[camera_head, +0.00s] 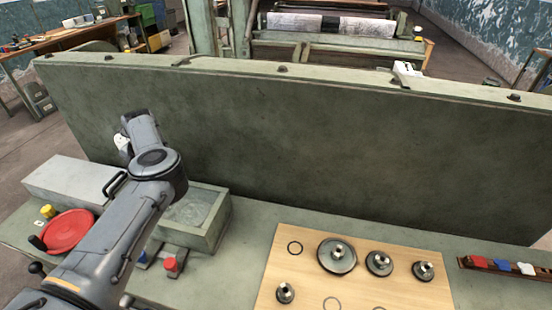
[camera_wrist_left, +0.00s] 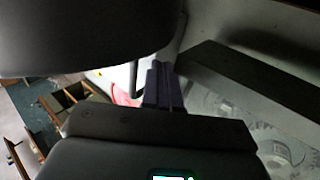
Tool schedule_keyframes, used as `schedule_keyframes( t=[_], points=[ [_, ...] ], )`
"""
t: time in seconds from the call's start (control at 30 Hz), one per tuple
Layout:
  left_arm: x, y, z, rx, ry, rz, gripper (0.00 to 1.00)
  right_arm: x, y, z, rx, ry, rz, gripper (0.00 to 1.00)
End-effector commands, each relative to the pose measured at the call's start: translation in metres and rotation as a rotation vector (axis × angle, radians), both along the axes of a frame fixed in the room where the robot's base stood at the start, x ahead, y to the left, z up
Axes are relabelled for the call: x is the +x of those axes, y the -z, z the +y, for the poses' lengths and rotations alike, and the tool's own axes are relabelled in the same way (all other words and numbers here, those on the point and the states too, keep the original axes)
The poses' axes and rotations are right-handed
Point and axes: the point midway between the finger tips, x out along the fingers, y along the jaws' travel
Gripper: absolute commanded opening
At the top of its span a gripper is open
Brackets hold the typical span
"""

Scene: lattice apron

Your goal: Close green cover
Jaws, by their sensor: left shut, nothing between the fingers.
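A large dull green panel (camera_head: 320,135) stands upright along the back of the bench in the head view. A smaller green box (camera_head: 197,212) with a paler top face sits in front of it, partly behind my left arm. I cannot tell which of these is the green cover. My left arm reaches up and back over the bench. Its fingers are hidden in the head view. In the left wrist view my left gripper (camera_wrist_left: 164,84) is shut and empty, beside a dark edge (camera_wrist_left: 230,80) and a clear surface with round parts. My right gripper is not in view.
A red round disc (camera_head: 68,231) and a long pale grey box (camera_head: 70,182) are at the left. A wooden board (camera_head: 352,285) with several metal knobs lies front centre. A rack with coloured pieces (camera_head: 500,265) is at right.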

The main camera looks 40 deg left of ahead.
Motion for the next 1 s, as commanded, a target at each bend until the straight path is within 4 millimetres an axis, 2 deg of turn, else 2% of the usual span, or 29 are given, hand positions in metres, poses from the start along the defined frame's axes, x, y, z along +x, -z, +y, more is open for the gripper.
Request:
schedule_keyframes(
  t=[0.03, 0.2, 0.67, 0.87, 1.0],
  points=[
    [0.000, 0.008, 0.001, 0.000, 0.000, 0.000, 0.00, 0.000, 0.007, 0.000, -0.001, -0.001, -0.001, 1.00],
    [-0.001, 0.014, 0.002, 0.001, -0.001, 0.000, 0.00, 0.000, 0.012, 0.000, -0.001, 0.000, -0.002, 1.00],
    [-0.001, 0.015, 0.002, 0.000, 0.000, 0.000, 0.00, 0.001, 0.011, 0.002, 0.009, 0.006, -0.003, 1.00],
    [-0.001, 0.005, 0.002, 0.001, 0.000, -0.001, 0.00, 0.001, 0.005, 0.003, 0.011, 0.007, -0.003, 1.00],
    [-0.002, -0.016, 0.003, 0.002, -0.002, -0.002, 0.00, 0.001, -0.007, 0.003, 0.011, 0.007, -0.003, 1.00]
  ],
)
